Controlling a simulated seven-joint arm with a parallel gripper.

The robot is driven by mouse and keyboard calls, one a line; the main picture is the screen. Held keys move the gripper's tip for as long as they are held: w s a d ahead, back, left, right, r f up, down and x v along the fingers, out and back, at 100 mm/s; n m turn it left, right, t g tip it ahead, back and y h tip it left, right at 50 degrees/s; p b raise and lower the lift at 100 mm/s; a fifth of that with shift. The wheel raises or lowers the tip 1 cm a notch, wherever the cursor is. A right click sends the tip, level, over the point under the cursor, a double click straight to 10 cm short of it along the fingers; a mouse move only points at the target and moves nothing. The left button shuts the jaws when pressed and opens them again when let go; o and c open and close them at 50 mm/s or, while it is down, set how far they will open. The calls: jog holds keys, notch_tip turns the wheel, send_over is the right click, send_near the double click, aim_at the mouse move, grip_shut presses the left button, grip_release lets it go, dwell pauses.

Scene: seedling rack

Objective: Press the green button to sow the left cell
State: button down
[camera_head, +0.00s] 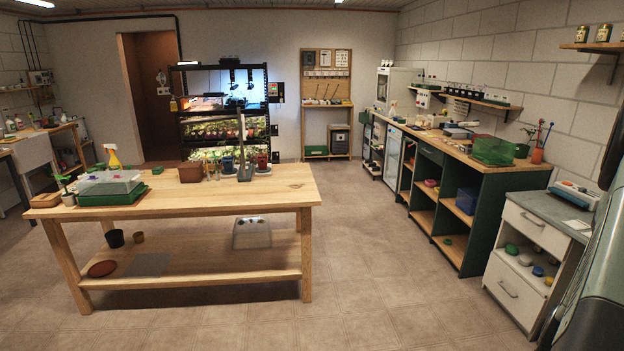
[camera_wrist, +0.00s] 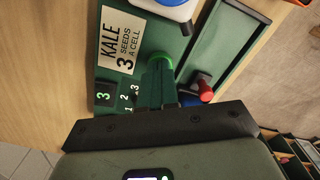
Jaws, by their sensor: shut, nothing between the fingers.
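In the wrist view my gripper (camera_wrist: 157,70) is shut and empty. Its fingertips are over or against a green button (camera_wrist: 165,57), and only part of the button's bright rim shows past them. I cannot tell whether they touch it or whether it is pressed in. The button is on a dark green panel (camera_wrist: 143,48). A label (camera_wrist: 118,40) on it reads "KALE 3 SEEDS A CELL". A small display (camera_wrist: 103,96) shows a green 3, beside printed numbers. I cannot make out the left cell. My gripper does not show in the head view.
A red knob (camera_wrist: 206,91) with blue below it sits right of my fingers. A white and blue part (camera_wrist: 168,8) is at the top of the wrist view. In the head view, a wooden table (camera_head: 285,180) stands left and a long bench (camera_head: 470,153) right, with open floor between.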

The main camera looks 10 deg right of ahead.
notch_tip(320, 180, up, 7)
jog(key=shift+r, duration=0.15)
dwell(0.6)
jog(key=w+a+r+n+t+h, duration=0.15)
jog(key=w+a+r+n, duration=0.3)
jog(key=a+r, duration=0.45)
jog(key=w+a+r+n+t+h, duration=0.15)
jog(key=w+a+r+n, duration=0.4)
jog(key=r, duration=0.55)
jog(key=s+a+r+n+t+y, duration=0.1)
jog(key=s+a+r, duration=0.4)
jog(key=a, duration=0.4)
jog(key=s+a+r+n+t+y, duration=0.1)
jog(key=s+a+r+y, duration=0.1)
jog(key=s+a+r, duration=0.4)
jog(key=s+a, duration=0.1)
jog(key=a, duration=0.2)
jog(key=shift+a+r+t, duration=0.15)
jog(key=shift+r+t, duration=0.05)
jog(key=shift+t, duration=0.1)
